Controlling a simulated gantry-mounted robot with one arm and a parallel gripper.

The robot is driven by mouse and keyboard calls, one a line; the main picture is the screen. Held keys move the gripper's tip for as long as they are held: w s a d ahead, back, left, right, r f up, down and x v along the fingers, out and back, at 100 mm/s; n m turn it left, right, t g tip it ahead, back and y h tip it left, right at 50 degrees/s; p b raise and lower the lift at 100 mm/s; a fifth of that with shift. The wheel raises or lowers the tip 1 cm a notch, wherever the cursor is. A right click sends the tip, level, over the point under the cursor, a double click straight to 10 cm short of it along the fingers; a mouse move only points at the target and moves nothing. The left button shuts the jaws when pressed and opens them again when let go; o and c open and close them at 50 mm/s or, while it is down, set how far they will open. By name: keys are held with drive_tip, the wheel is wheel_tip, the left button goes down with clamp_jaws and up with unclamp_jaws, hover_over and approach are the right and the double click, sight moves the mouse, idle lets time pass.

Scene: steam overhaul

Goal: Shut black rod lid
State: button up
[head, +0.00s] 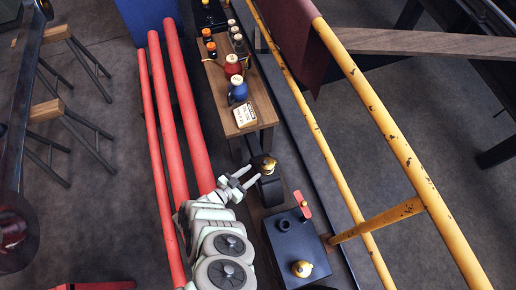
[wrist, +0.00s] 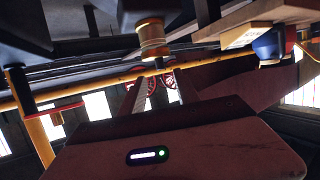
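A black lid-like piece (head: 270,189) stands beside the near end of the wooden table, with a brass knob (head: 267,165) at its top. I cannot tell for sure whether this is the black rod lid or how far open it is. My gripper (head: 256,175) is just left of the knob, its two pale fingers apart and empty. In the wrist view the fingers (wrist: 158,88) point up toward the brass knob (wrist: 152,40), with a gap between. Above the knob is a dark part (wrist: 148,10), cut off by the frame. A black box (head: 290,243) with a round collar stands nearer me.
The black box carries another brass knob (head: 301,268) and a red lever (head: 302,205). The wooden table (head: 262,113) beyond holds a blue bottle (head: 238,90), a red bottle (head: 233,65) and smaller jars. Red pipes (head: 184,95) run left; a yellow railing (head: 400,150) runs right.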

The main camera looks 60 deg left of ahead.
drive_tip(key=p+v, duration=0.1)
drive_tip(key=v, duration=0.3)
drive_tip(key=shift+s+r, duration=0.15)
drive_tip(key=shift+s, duration=0.15)
drive_tip(key=shift+w, duration=0.1)
